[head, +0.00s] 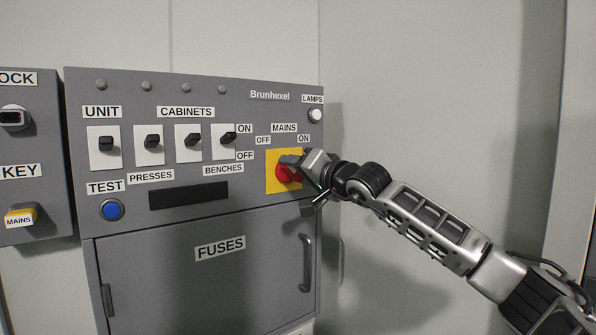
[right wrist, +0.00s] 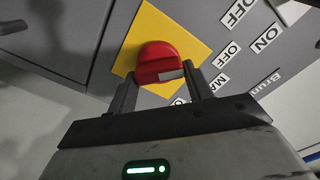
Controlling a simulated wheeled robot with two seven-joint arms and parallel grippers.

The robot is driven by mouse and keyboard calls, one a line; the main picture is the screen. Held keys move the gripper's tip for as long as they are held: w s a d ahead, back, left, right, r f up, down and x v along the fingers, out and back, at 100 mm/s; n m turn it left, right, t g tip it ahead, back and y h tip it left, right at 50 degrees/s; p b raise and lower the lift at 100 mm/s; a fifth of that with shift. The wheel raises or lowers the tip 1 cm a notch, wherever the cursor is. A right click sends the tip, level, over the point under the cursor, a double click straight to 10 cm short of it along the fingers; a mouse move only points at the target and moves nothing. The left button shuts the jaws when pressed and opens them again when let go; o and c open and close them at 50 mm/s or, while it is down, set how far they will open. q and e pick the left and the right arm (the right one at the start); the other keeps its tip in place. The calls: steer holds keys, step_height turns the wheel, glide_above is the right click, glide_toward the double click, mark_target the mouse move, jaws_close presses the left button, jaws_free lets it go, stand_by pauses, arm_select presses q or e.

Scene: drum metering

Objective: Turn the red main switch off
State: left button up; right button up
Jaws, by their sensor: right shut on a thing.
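The red main switch (head: 286,174) sits on a yellow plate (head: 271,185) at the right side of the grey panel, below the MAINS label (head: 284,128) with OFF and ON labels beneath it. My right gripper (head: 293,165) is at the switch and partly hides it. In the right wrist view the red switch (right wrist: 158,64) lies between the two fingers of my right gripper (right wrist: 160,92), which is shut on it. A pale mark shows on the knob's face. My left gripper is in neither view.
Several black cabinet switches (head: 188,141) line the panel to the left. A blue TEST button (head: 112,210) sits lower left. The FUSES door (head: 200,275) with a handle (head: 305,263) is below. A KEY box (head: 25,165) is at far left. Bare wall lies right of the panel.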

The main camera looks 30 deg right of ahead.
steer(key=o, duration=1)
arm_select(q)
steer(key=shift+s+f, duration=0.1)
steer(key=b, duration=0.2)
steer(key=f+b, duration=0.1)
steer(key=b, duration=0.1)
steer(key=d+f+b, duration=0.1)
steer(key=b, duration=0.2)
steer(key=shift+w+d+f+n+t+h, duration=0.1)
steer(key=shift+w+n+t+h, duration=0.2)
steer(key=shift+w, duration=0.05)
arm_select(e)
steer(key=s, duration=1)
steer(key=s+d, duration=0.1)
steer(key=s, duration=0.5)
steer(key=shift+d, duration=0.1)
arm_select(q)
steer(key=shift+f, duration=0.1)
